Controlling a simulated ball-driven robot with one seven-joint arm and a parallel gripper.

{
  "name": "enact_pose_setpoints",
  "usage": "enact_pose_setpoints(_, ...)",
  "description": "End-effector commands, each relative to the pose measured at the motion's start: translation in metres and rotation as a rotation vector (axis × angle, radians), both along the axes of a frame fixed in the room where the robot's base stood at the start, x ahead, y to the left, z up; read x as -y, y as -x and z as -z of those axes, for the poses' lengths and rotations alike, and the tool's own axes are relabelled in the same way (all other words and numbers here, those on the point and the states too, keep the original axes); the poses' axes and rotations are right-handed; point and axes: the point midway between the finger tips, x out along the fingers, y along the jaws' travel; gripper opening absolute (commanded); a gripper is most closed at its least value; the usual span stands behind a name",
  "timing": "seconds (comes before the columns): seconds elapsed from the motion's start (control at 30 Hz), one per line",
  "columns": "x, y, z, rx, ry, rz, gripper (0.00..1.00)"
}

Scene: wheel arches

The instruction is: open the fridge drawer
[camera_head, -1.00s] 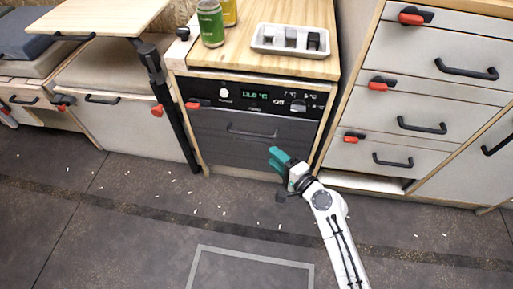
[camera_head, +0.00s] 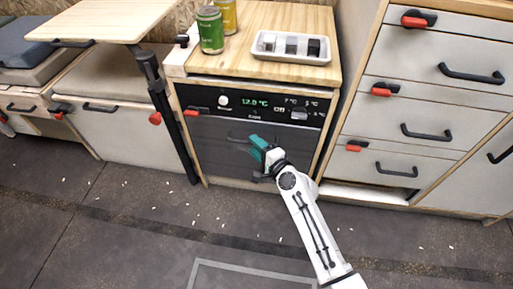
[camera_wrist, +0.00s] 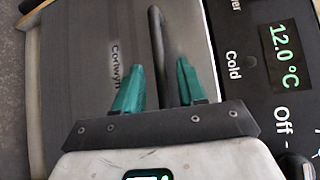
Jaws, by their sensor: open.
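The fridge drawer (camera_head: 215,155) is a dark grey front under a black control panel (camera_head: 235,102) with a lit temperature display; the drawer looks shut. Its dark bar handle (camera_head: 236,139) is partly hidden behind my gripper in the head view. My gripper (camera_head: 256,146) has teal fingers and is at the drawer front near the handle's right part. In the wrist view the handle (camera_wrist: 160,60) runs between the two open fingers (camera_wrist: 160,88), apart from both as far as I can see. How deep the fingers reach around it is hard to tell.
A wooden counter (camera_head: 265,75) above carries a green can (camera_head: 210,30), a yellow can (camera_head: 228,14) and a white tray (camera_head: 290,57). A black table leg (camera_head: 172,120) stands left of the fridge. White drawers (camera_head: 400,122) are at the right.

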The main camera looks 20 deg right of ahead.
Motion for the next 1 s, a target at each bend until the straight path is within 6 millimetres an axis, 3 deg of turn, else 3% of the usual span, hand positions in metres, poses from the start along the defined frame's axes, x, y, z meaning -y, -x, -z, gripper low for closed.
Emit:
enact_pose_setpoints(0.23,-0.0002,-0.0005,0.0,0.0,0.0,0.0,0.4)
enact_pose_setpoints(0.67,-0.0001,-0.0003,0.0,0.0,0.0,0.0,0.0)
enact_pose_setpoints(1.0,0.0,-0.0001,0.0004,-0.001,0.0,0.0,0.0)
